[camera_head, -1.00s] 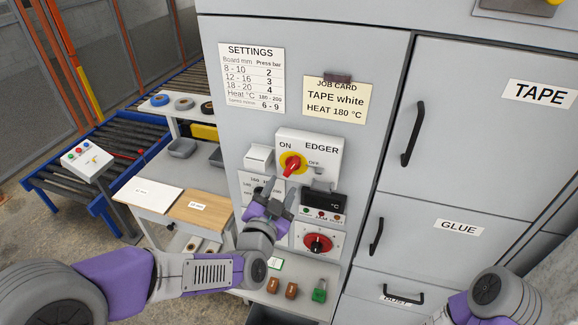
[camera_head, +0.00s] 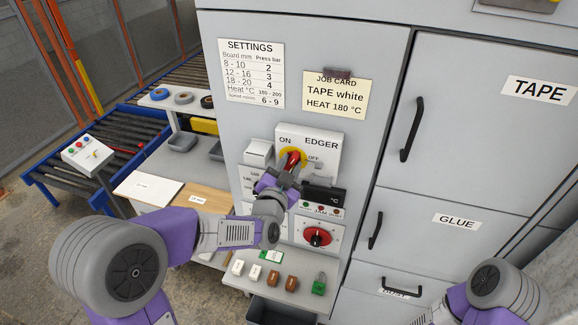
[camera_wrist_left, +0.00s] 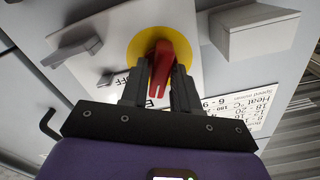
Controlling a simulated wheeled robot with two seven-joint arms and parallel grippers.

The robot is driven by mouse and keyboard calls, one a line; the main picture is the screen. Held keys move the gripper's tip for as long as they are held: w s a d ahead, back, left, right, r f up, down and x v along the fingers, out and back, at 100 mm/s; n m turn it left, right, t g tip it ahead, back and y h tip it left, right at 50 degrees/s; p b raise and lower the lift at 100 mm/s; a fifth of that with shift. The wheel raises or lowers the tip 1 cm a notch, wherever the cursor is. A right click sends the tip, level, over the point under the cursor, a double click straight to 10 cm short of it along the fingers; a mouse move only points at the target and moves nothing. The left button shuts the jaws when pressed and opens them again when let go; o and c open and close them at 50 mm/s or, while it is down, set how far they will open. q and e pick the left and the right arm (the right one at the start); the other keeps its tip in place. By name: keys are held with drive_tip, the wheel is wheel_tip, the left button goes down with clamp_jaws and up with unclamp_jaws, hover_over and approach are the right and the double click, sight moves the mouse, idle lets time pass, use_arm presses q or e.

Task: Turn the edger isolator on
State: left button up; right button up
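The edger isolator is a red handle (camera_head: 291,160) on a yellow disc, on a white panel (camera_head: 322,150) marked ON, OFF and EDGER. ON is at the disc's upper left, OFF at its right. My left gripper (camera_head: 285,173) is at the handle, partly covering it. In the left wrist view the fingers (camera_wrist_left: 160,88) flank the red handle (camera_wrist_left: 161,62) closely, one on each side, and appear shut on it. The yellow disc (camera_wrist_left: 141,42) shows behind. My right arm shows at the lower right, but its gripper is out of view.
A black heat display (camera_head: 324,196) and a red rotary knob (camera_head: 317,237) sit below the panel. A shelf (camera_head: 262,283) with small tags and a green padlock (camera_head: 319,284) is lower. Black door handles (camera_head: 412,131) stick out at the right.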

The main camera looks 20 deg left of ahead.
use_arm(q)
clamp_jaws()
drive_tip(key=n+b, duration=0.1)
drive_tip(key=b, duration=0.1)
drive_tip(key=n+b, duration=0.3)
drive_tip(key=b, duration=0.1)
drive_tip(key=shift+f, duration=0.25)
drive_tip(key=shift+r+n+b, duration=0.2)
drive_tip(key=shift+n+b, duration=0.25)
drive_tip(key=shift+n, duration=0.35)
drive_tip(key=shift+o, duration=1.8)
unclamp_jaws()
